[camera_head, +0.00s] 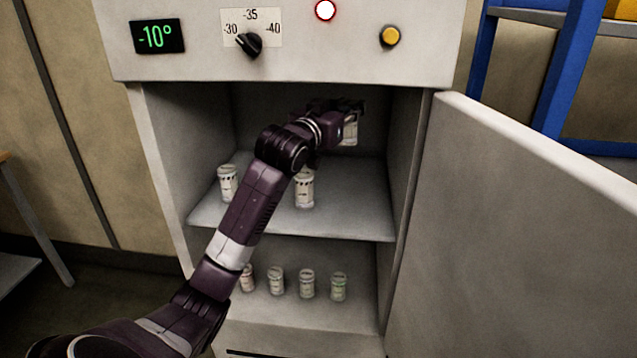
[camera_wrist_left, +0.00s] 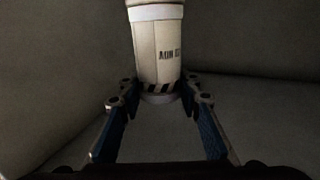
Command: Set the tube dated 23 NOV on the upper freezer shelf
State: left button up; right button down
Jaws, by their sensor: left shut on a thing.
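My left gripper (camera_head: 342,108) is inside the open freezer, in its upper compartment, shut on a pale tube (camera_head: 349,131). In the left wrist view the tube (camera_wrist_left: 158,50) stands between the blue-padded fingers (camera_wrist_left: 160,125). A striped band circles the tube near the fingers. In the head view the tube appears above the upper freezer shelf (camera_head: 345,220), toward the back right; its contact with the shelf is not clear. My right gripper is not in view.
Two tubes stand on the upper shelf, one at left (camera_head: 228,184) and one near the middle (camera_head: 304,189), partly behind my arm. Several smaller tubes (camera_head: 307,283) stand in a row below. The freezer door (camera_head: 530,240) is open at right. The display (camera_head: 157,36) reads -10°.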

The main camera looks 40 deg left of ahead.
pick_arm(q)
notch_tip(320, 180, down, 19)
jog(key=shift+r, duration=0.1)
dwell(0.4)
jog(key=shift+f, duration=0.25)
jog(key=o, duration=1.2)
jog(key=shift+o, duration=0.2)
jog(key=shift+r, duration=0.25)
jog(key=s, duration=0.4)
jog(key=s+d, duration=0.1)
jog(key=s, duration=0.3)
jog(key=s+d+b, duration=0.1)
jog(key=s, duration=0.3)
jog(key=shift+f, duration=0.1)
